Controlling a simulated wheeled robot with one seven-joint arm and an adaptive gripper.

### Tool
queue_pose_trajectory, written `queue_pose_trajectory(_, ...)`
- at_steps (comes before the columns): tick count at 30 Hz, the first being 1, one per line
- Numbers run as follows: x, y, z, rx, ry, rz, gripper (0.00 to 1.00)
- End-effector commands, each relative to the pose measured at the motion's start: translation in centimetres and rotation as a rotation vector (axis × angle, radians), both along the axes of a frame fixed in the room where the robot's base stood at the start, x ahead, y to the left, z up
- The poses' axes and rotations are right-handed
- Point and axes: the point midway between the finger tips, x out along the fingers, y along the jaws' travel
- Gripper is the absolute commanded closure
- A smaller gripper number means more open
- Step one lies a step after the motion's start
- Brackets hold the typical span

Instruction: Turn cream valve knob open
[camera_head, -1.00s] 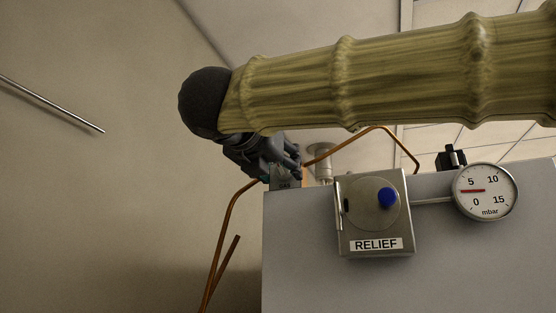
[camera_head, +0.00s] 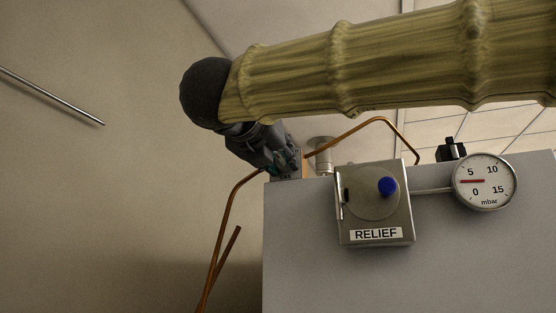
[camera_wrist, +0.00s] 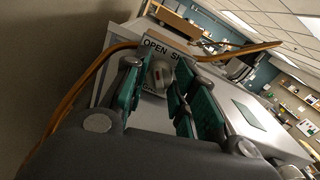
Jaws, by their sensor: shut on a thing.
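In the head view my gripper (camera_head: 283,160) is at the upper left corner of the grey cabinet and hides the knob there.
The grey cabinet (camera_head: 330,280) carries a RELIEF box (camera_head: 355,220) with a blue knob (camera_head: 387,187). A mbar gauge (camera_head: 485,196) stands to its right. A copper pipe (camera_head: 225,222) bends close beside my gripper. The wall at left is clear except for a metal rod (camera_head: 60,101).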

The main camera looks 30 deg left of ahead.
Motion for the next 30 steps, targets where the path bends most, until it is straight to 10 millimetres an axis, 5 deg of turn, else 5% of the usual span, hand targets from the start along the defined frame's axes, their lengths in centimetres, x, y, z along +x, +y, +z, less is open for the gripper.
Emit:
queue_pose_trajectory(9,-0.06,0.07,-0.03,-0.197,-0.047,0.0,0.97)
queue_pose_trajectory(20,-0.02,0.08,-0.04,-0.219,-0.053,0.0,0.97)
queue_pose_trajectory(21,-0.02,0.08,-0.03,-0.219,-0.053,0.0,0.72)
queue_pose_trajectory(24,-0.02,0.08,-0.03,-0.219,-0.053,0.0,0.53)
queue_pose_trajectory(30,-0.02,0.08,-0.03,-0.218,-0.052,0.0,0.52)
